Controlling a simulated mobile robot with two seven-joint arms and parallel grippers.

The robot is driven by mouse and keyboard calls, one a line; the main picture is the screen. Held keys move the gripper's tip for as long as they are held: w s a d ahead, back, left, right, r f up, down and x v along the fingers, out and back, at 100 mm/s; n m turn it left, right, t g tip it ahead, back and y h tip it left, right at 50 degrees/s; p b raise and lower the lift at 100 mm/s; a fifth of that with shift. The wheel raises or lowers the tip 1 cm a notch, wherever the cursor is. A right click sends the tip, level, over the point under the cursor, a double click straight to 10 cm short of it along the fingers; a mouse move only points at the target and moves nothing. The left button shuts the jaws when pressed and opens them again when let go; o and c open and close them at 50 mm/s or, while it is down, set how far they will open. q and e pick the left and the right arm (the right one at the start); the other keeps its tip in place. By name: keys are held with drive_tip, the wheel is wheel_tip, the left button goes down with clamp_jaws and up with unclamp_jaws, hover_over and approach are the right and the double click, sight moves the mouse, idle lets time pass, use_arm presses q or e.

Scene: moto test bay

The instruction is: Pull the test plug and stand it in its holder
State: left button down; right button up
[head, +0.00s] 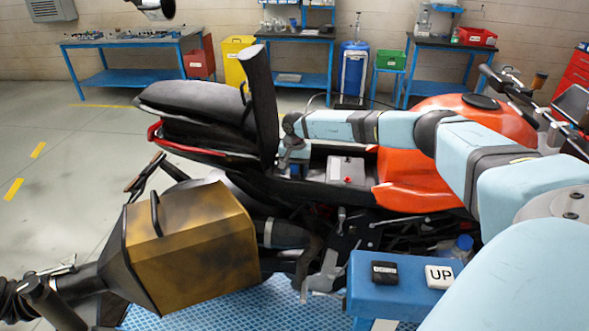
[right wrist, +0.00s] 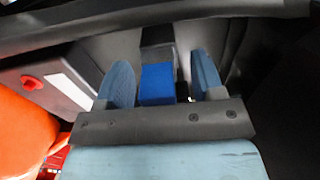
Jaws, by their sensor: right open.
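My right gripper (head: 290,158) reaches down into the open seat bay of the motorcycle, beside the raised black seat flap. In the right wrist view its two blue fingers (right wrist: 163,68) stand apart. A blue block (right wrist: 157,84) with a dark grey part beyond it, probably the test plug, shows between the fingers, with gaps on both sides. I cannot tell whether the fingers reach around it. A small blue patch (head: 296,171) shows under the gripper in the head view. I cannot make out the plug's holder. My left gripper is not in view.
A grey battery box (head: 346,170) with a red terminal lies right of the gripper, next to the orange bodywork (head: 420,180). The raised black flap (head: 261,100) stands close on the left. A blue stand (head: 400,290) with an UP button is in front.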

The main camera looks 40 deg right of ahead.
idle(0.8)
drive_tip(key=shift+c, duration=0.4)
clamp_jaws()
drive_tip(key=shift+r, duration=0.15)
drive_tip(key=shift+r+p, duration=1.35)
drive_tip(key=shift+r, duration=1.55)
drive_tip(key=shift+r+p, duration=1.35)
drive_tip(key=shift+r, duration=1.15)
